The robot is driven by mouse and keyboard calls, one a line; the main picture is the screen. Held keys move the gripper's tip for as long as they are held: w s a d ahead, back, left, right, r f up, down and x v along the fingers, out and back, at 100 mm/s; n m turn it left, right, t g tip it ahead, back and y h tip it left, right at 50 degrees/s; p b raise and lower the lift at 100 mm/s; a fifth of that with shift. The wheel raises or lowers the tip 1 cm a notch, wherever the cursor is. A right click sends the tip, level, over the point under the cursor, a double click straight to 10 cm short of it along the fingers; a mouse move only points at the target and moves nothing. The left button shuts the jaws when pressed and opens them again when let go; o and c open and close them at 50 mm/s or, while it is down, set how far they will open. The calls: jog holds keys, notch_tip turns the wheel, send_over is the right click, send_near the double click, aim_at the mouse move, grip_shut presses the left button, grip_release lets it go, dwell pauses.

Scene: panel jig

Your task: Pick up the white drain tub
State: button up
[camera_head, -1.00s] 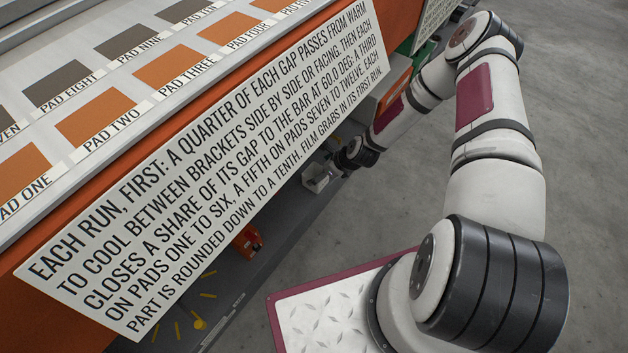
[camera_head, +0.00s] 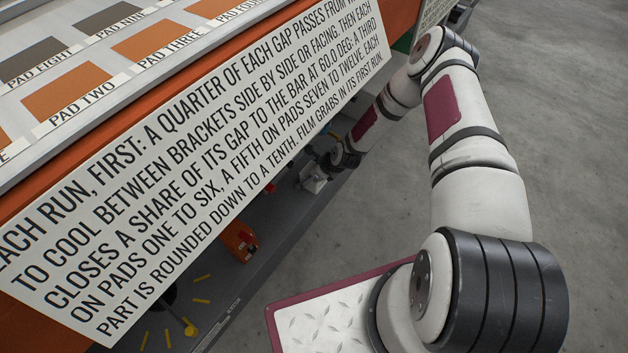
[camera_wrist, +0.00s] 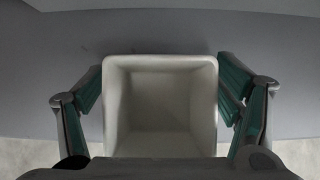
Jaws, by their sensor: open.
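The white drain tub (camera_wrist: 160,110) is in the wrist view, seen from above as a squarish, empty-looking open box with a pale rim. My gripper (camera_wrist: 160,92) is open, with one green-padded finger on each side of the tub's far part. A narrow gap seems to show beside each finger; contact cannot be made out. In the head view the tub (camera_head: 313,183) is a small white shape on the grey lower shelf under the sign. My gripper (camera_head: 328,166) is at it there, its fingers mostly hidden. The tub's near edge is hidden by my gripper body in the wrist view.
A large white sign (camera_head: 215,165) overhangs the shelf (camera_head: 275,238) from the orange-edged bench. An orange item (camera_head: 240,241) and a yellow knob (camera_head: 190,329) are on the shelf to the left. Open grey floor (camera_head: 570,150) lies to the right.

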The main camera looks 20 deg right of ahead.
jog(key=c, duration=1.2)
jog(key=shift+c, duration=0.2)
jog(key=shift+r, duration=0.1)
